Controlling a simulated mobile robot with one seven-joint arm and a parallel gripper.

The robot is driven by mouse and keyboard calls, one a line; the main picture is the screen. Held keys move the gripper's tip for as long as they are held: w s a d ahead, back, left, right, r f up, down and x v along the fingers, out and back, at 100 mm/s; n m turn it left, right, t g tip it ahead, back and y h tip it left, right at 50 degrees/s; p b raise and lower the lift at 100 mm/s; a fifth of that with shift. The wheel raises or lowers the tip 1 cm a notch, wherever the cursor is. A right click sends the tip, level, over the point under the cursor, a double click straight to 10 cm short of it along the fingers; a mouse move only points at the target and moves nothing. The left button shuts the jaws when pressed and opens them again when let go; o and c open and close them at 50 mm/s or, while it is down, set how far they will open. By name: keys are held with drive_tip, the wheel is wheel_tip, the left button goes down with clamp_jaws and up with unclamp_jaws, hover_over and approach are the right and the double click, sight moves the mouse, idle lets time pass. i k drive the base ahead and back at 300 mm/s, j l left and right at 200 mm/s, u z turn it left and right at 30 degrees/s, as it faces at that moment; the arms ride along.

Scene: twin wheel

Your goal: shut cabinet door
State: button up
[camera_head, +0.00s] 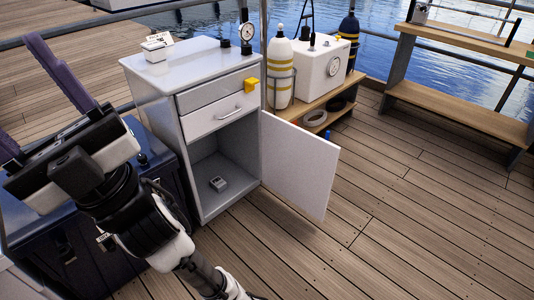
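The white cabinet (190,160) stands left of centre on the deck. Its door (298,166) is swung wide open to the right, hinged on the cabinet's right side, with a small blue piece (327,135) at its far edge. The lower compartment is open to view, and a small grey object (218,184) lies on its floor. My gripper (24,98) is at the far left with its two purple fingers apart. It is empty and well away from the door; the lower finger is partly cut off by the picture edge.
Two drawers, one with a handle (229,113), are above the compartment, with a yellow piece (250,92) at their right. Deck is clear in front and right.

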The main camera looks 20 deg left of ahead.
sight(299, 165)
drive_tip(key=u, duration=3.8)
drive_tip(key=l+u, duration=0.35)
drive_tip(key=k+l+u, duration=0.2)
drive_tip(key=l+u, duration=0.2)
drive_tip(key=k+l+u, duration=0.3)
drive_tip(key=k+l, duration=0.25)
drive_tip(key=l, duration=0.15)
drive_tip(key=k+l, duration=0.1)
drive_tip(key=k, duration=0.3)
drive_tip(key=k+l, duration=0.1)
drive_tip(key=k, duration=0.3)
drive_tip(key=k+z, duration=0.15)
drive_tip(key=k, duration=0.65)
drive_tip(key=k+z, duration=0.3)
drive_tip(key=k+l+z, duration=0.3)
drive_tip(key=k+j, duration=0.1)
